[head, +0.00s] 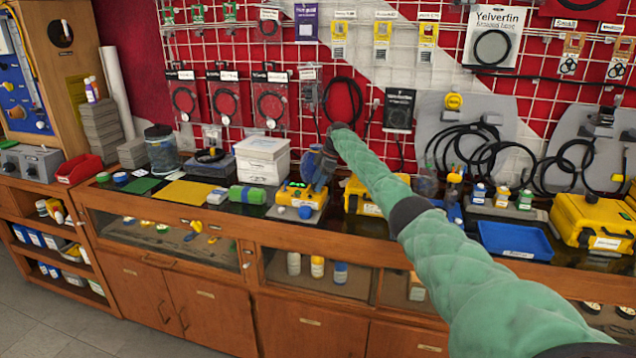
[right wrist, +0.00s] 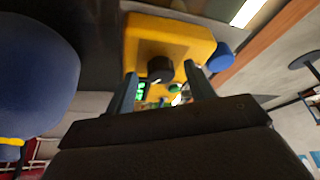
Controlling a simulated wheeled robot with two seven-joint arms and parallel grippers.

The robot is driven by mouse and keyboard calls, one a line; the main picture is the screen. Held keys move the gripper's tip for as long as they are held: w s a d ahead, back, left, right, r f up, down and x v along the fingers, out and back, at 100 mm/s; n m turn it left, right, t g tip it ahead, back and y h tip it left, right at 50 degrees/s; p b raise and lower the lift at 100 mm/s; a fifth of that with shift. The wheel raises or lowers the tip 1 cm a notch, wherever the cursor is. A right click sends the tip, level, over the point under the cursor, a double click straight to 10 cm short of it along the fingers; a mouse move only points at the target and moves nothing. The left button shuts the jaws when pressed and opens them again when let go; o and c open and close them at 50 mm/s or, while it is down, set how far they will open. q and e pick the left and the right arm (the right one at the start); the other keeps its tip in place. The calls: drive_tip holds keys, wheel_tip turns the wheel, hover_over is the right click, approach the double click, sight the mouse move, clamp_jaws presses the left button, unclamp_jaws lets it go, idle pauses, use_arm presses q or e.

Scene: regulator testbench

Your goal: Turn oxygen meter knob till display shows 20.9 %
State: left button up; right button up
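The oxygen meter is a yellow box (head: 291,194) on a grey base on the counter in the head view. In the right wrist view, the yellow body (right wrist: 180,40) fills the top, with a dark round knob (right wrist: 160,69) on its near face. In the wrist view, the right gripper's fingers (right wrist: 163,76) stand apart on either side of the knob, with gaps. My left gripper is not in view.
A blue round cap (head: 305,212) sits at the meter's front. A green roll (head: 247,195) and white boxes (head: 262,158) stand to its left. Another yellow case (head: 362,196) is to its right. A large blue shape (right wrist: 35,75) fills the wrist view's left.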

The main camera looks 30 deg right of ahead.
drive_tip(key=shift+d+r, duration=0.1)
drive_tip(key=shift+r, duration=0.05)
drive_tip(key=shift+b+v, duration=0.5)
drive_tip(key=shift+v, duration=0.5)
drive_tip(key=v, duration=0.3)
drive_tip(key=shift+s+d+r+b, duration=0.1)
drive_tip(key=shift+r+b, duration=0.3)
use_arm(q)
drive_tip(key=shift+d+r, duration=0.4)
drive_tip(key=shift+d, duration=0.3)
use_arm(e)
drive_tip(key=shift+s+d+r, duration=0.1)
drive_tip(key=shift+d+r, duration=0.15)
drive_tip(key=shift+r, duration=0.4)
